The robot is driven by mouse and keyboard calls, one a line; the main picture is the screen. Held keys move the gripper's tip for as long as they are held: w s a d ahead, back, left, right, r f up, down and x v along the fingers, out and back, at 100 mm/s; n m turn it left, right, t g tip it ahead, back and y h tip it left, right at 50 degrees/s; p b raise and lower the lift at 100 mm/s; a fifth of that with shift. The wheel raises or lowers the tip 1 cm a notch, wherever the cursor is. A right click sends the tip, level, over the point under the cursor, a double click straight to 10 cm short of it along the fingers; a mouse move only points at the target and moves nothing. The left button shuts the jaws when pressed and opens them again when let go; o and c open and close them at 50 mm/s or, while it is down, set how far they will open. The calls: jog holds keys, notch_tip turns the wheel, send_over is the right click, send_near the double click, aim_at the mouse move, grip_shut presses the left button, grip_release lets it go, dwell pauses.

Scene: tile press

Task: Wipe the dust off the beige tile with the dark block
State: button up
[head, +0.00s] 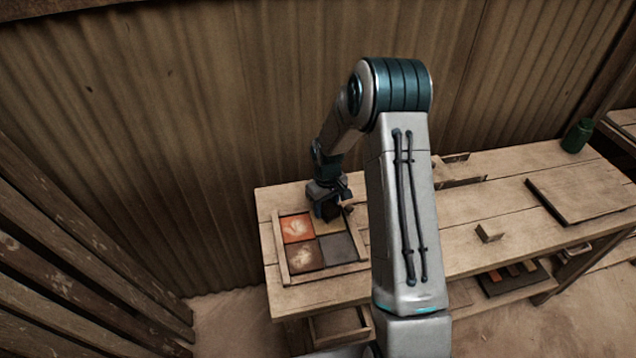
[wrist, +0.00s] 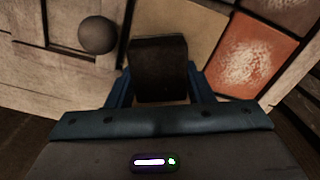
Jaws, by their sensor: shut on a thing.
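My gripper (head: 325,206) is shut on a dark block (wrist: 158,68), which sits between its two blue fingers in the wrist view. It is over the far right part of a wooden tile frame (head: 280,249). The beige tile (wrist: 193,27) lies behind the block in the wrist view, partly hidden by it; the part that shows looks free of pale dust. In the head view my gripper hides most of that tile. I cannot tell whether the block touches it.
Beside it lies an orange tile (head: 297,228) with a pale dust patch. A brown dusty tile (head: 306,257) and a dark grey tile (head: 338,248) fill the near row. A round dark knob (wrist: 98,35) is close to the block. A small wooden block (head: 489,232) stands farther right.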

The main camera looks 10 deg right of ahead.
notch_tip(320, 180, up, 4)
jog(key=shift+s+f+p, duration=0.1)
jog(key=shift+s+p, duration=0.05)
jog(key=shift+p, duration=0.55)
jog(key=shift+d+r+p, duration=0.1)
jog(key=shift+r+p, duration=0.3)
jog(key=shift+r, duration=0.2)
jog(key=shift+r+p, duration=0.75)
jog(key=shift+r, duration=0.85)
